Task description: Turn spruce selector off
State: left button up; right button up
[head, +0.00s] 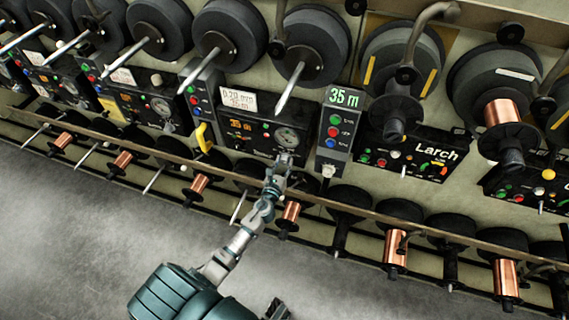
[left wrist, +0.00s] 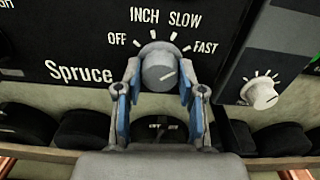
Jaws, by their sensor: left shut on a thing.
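The Spruce selector is a round grey knob (left wrist: 159,68) under the labels OFF, INCH, SLOW and FAST on the black Spruce panel (left wrist: 90,45). A pale line on its face slants up to the right, roughly toward the FAST side. My left gripper (left wrist: 160,88) has its two blue-padded fingers shut on the knob, one on each side. In the head view, my left gripper (head: 284,163) reaches up to the lower right of the Spruce panel (head: 245,128), below a round gauge, and hides the knob there.
A grey box with a green 35 m display (head: 344,97) and a white knob (left wrist: 262,94) stands close to the right. The Larch panel (head: 415,152) is farther right. Spools project above, and a rail (head: 330,202) with copper spools runs below.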

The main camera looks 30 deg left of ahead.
pick_arm(q)
jog(key=shift+a+n, duration=0.15)
jog(key=shift+n, duration=0.25)
jog(key=n, duration=0.2)
jog(key=shift+d+n, duration=0.25)
jog(key=shift+n, duration=0.05)
jog(key=n, duration=0.2)
jog(key=shift+a+n+b, duration=0.15)
jog(key=shift+n+b, duration=0.25)
jog(key=shift+n, duration=0.9)
jog(key=n, duration=0.2)
jog(key=shift+n, duration=0.4)
jog(key=n, duration=0.2)
jog(key=shift+n, duration=0.8)
jog(key=n, duration=0.3)
jog(key=shift+n+p, duration=0.55)
jog(key=shift+n, duration=1.35)
pick_arm(e)
jog(key=shift+s+a+f, duration=0.15)
jog(key=shift+s+f, duration=0.1)
jog(key=shift+f, duration=0.1)
pick_arm(q)
jog(key=shift+f, duration=0.1)
pick_arm(e)
jog(key=shift+s+f, duration=0.1)
jog(key=shift+s, duration=0.1)
